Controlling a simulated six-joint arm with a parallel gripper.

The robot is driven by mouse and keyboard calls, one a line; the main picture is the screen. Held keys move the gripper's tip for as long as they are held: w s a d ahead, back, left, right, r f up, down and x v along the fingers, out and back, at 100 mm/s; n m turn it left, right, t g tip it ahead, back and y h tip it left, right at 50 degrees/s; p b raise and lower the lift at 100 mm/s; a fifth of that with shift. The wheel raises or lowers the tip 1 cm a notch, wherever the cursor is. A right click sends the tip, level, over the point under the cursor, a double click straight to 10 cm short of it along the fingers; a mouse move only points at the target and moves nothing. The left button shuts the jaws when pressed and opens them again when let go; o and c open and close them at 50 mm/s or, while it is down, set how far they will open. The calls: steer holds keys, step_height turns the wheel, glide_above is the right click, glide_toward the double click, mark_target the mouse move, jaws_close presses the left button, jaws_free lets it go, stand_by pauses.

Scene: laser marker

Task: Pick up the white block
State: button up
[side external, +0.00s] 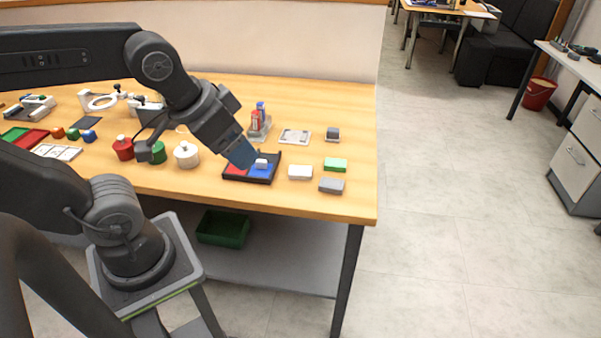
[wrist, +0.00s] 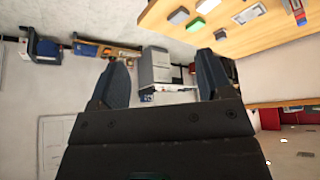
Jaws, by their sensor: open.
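A white block (side external: 300,172) lies on the wooden table, just right of a dark tray (side external: 265,181). A smaller white piece (side external: 261,163) sits in the tray's blue right compartment. My gripper (side external: 240,154) is above the tray, up and left of the white block in the side view and apart from it. In the wrist view my gripper (wrist: 162,60) has its two fingers wide apart with nothing between them.
A green block (side external: 335,165) and a grey block (side external: 331,186) lie close to the white block. A dark-topped block (side external: 332,135) and a pale plate (side external: 295,136) are behind. Red, green and white round containers (side external: 186,155) stand left.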

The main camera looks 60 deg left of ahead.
steer(key=w+a+m+g, duration=0.2)
steer(key=w, duration=0.4)
steer(key=m+g+y, duration=0.1)
steer(key=m+g, duration=0.4)
steer(key=m, duration=0.1)
glide_above(301, 170)
steer(key=w+d, duration=0.2)
step_height(301, 170, down, 10)
steer(key=f, duration=0.4)
steer(key=s+a+f, duration=0.1)
steer(key=f, duration=0.4)
steer(key=s+a+f, duration=0.1)
steer(key=f, duration=0.3)
steer(key=shift+f, duration=0.3)
steer(key=shift+c, duration=0.4)
steer(key=c, duration=0.9)
